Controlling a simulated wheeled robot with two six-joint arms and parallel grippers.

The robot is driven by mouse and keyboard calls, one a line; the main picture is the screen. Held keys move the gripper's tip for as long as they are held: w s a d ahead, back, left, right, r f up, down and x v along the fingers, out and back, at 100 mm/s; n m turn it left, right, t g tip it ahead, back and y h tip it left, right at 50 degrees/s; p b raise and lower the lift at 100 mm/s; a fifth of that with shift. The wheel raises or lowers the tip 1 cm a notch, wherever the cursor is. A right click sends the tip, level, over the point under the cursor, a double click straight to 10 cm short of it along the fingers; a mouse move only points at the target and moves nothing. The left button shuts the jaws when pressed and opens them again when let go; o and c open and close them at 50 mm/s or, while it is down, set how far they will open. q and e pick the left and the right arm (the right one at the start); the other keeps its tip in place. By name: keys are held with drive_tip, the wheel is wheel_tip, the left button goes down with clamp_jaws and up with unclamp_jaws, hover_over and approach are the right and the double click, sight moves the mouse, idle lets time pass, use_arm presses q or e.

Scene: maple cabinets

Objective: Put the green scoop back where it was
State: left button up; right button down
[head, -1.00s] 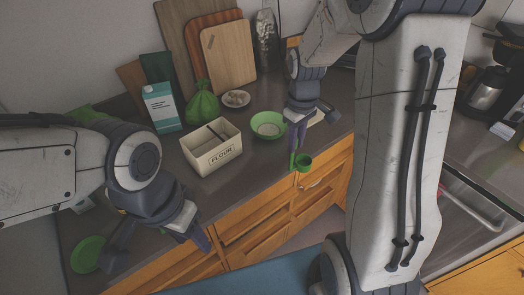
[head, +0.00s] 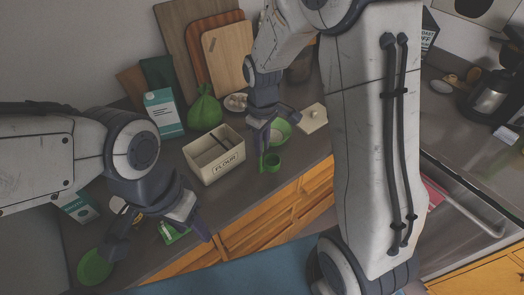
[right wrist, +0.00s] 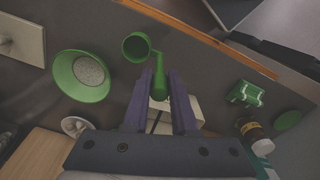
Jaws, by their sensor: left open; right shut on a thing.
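My right gripper (head: 265,138) is shut on the handle of the green scoop (head: 270,162). The scoop's round cup hangs low beside the flour box (head: 214,172), to its right in the head view. In the right wrist view the scoop (right wrist: 136,47) shows its cup beyond the fingertips, and the box (right wrist: 183,107) is partly hidden behind the fingers. The cream box is open on top, with a dark divider or bar across it. The green bowl (head: 283,131) is partly hidden behind my right gripper; pale contents show in the right wrist view (right wrist: 89,70). My left gripper (head: 158,238) is open and empty.
A green bag (head: 205,108), a blue-white carton (head: 164,112) and cutting boards (head: 228,55) stand behind the box. A cream lid (head: 312,118) lies right of the bowl. A green disc (head: 95,266) lies near my left gripper. Wooden drawers (head: 285,212) line the counter front.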

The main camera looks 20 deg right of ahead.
wheel_tip(320, 180, down, 4)
drive_tip(key=shift+r+p, duration=0.25)
drive_tip(key=shift+p, duration=0.3)
drive_tip(key=shift+f, duration=0.25)
drive_tip(key=shift+f, duration=0.2)
drive_tip(key=c, duration=0.7)
unclamp_jaws()
drive_tip(key=shift+r, duration=0.1)
